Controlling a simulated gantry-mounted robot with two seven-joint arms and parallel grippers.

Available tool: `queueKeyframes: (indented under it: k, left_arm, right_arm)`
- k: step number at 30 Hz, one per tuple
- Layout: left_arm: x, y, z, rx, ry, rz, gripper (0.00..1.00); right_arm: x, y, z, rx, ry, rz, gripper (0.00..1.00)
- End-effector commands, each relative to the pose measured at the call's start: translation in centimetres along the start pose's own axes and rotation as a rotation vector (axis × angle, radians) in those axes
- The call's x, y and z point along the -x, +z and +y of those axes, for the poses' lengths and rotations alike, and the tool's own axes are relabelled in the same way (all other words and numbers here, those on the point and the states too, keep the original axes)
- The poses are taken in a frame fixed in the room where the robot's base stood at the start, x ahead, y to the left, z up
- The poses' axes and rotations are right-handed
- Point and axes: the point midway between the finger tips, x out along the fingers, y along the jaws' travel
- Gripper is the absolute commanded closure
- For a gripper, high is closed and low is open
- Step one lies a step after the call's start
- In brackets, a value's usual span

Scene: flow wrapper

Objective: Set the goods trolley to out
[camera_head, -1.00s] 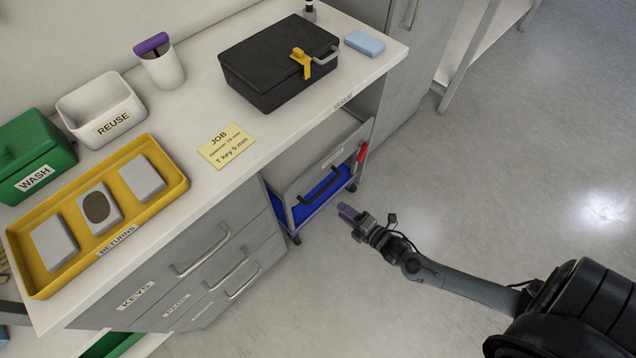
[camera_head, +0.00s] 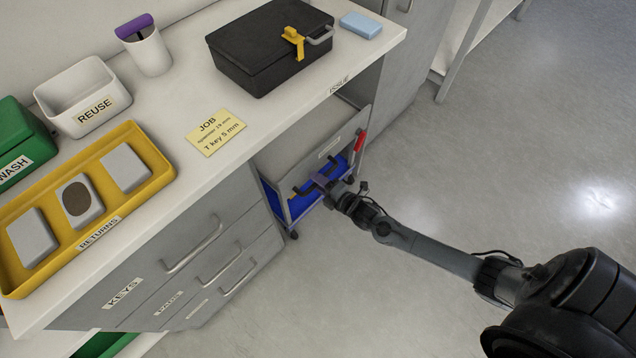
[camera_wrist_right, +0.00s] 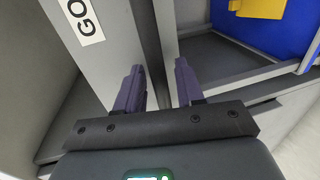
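The goods trolley (camera_head: 328,150) stands under the worktop, in the bay right of the drawers. It has a grey frame, a blue lower part and a black handle bar (camera_head: 300,189). In the right wrist view, a white label starting "GO" (camera_wrist_right: 82,20) is on its grey panel. My right gripper (camera_head: 319,181) is at the trolley's front, beside the handle bar. Its purple fingers (camera_wrist_right: 157,88) are apart in the right wrist view, with a dark bar (camera_wrist_right: 148,45) running between them. Whether they touch it I cannot tell. My left gripper is out of view.
A red part (camera_head: 360,140) sits at the trolley's right edge. Drawers (camera_head: 190,250) with handles stand to its left. The worktop (camera_head: 270,125) overhangs it, with a black case (camera_head: 255,60) on top. The floor (camera_head: 480,180) in front is clear.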

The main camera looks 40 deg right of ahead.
Motion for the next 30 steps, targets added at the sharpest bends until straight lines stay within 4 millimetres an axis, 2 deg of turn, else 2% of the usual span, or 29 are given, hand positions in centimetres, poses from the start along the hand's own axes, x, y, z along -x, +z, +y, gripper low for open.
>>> queueKeyframes:
  k: [10,15,18,30]
  left_arm:
    - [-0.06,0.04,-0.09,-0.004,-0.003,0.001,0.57]
    - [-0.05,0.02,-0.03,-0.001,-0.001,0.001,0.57]
    - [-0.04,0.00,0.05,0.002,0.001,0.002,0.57]
    - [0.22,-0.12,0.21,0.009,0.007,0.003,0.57]
  right_arm:
    - [-0.27,-0.01,0.03,0.000,0.000,0.000,0.62]
    - [-0.26,-0.01,0.03,0.000,0.000,0.000,0.88]
    - [-0.26,-0.01,0.03,0.000,0.000,0.000,1.00]
    - [-0.09,-0.36,0.08,0.001,0.000,0.007,1.00]
